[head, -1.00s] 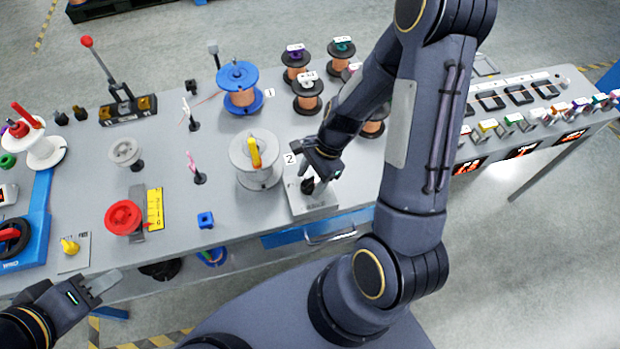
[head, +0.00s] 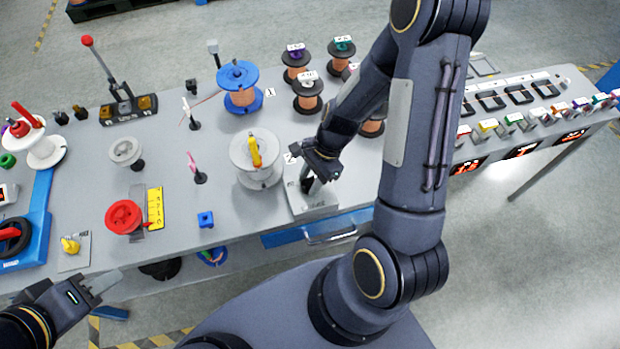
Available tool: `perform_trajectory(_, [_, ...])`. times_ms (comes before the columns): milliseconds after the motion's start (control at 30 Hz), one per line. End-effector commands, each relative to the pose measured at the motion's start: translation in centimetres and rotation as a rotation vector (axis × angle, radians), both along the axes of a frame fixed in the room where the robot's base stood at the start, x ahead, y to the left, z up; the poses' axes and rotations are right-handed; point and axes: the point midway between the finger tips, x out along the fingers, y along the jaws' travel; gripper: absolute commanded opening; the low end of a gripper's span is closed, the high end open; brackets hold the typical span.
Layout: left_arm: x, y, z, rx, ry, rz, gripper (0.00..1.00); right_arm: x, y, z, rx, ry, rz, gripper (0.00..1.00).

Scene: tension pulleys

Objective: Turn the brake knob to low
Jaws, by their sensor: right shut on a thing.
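A grey box-shaped base (head: 314,205) stands at the front edge of the table, with lettering too small to read on its front. A dark knob (head: 307,185) on top of it appears to be the brake knob. My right gripper (head: 314,175) reaches down over this base from above and is shut on the dark knob. The gripper and wrist hide part of the knob, so its exact setting cannot be read. My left gripper (head: 101,284) hovers at the lower left by the table's front edge, away from the knob; its finger gap is unclear.
A grey spool with a yellow handle (head: 257,160) stands just left of the base. A blue spool (head: 238,86) and several copper spools stand behind.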

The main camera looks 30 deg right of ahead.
Motion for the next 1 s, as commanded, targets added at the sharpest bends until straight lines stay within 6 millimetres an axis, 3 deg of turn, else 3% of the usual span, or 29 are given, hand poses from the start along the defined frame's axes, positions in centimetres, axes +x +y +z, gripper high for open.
perform_trajectory(267, [0.00, 0.00, 0.26, 0.000, 0.000, 0.000, 0.36, 0.20, 0.03, 0.07, -0.001, -0.001, 0.162, 0.11])
perform_trajectory(1000, [0.00, 0.00, -0.28, 0.000, 0.000, 0.000, 0.36, 0.51, 0.26, -0.01, -0.001, -0.001, 0.818, 0.11])
